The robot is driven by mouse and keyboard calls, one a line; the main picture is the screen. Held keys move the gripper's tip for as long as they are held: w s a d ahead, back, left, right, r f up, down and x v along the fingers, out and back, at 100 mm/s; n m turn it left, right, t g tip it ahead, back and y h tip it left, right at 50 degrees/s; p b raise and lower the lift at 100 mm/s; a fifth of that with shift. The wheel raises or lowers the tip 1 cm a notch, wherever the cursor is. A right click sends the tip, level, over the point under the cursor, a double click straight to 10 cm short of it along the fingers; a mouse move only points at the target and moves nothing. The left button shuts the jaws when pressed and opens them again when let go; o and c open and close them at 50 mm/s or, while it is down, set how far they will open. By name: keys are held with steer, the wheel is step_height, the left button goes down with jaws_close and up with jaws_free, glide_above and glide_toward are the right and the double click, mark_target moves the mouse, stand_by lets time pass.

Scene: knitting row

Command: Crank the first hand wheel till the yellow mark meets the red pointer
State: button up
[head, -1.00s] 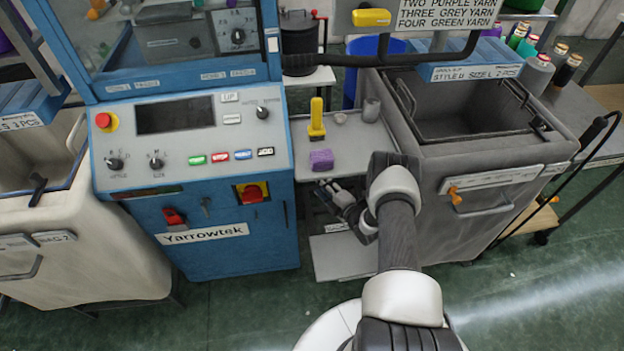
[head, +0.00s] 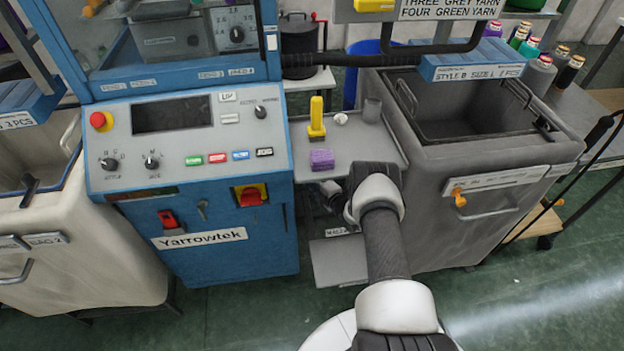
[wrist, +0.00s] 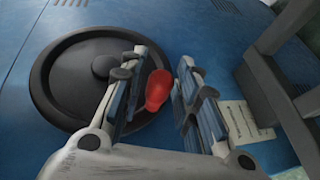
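In the wrist view a round black hand wheel (wrist: 70,95) sits on a blue panel, with a darker hub at its centre. A red knob (wrist: 158,90) stands near the wheel's right rim. My gripper (wrist: 163,85) is open, with one finger on each side of the red knob. The knob is closer to the left finger, and contact is unclear. The left finger covers part of the wheel. No yellow mark or separate red pointer can be made out. In the head view my gripper is mostly hidden behind my arm, beside the blue machine (head: 220,262), and the wheel is hidden.
A small shelf (head: 378,150) above my gripper holds a yellow-handled tool (head: 317,118) and a purple block (head: 321,160). A grey bin (head: 450,225) stands close on the right. In the wrist view dark bars (wrist: 275,100) and a pale label (wrist: 245,120) are at right.

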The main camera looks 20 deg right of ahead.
jaws_close()
stand_by(0.3)
steer(key=shift+a, duration=0.1)
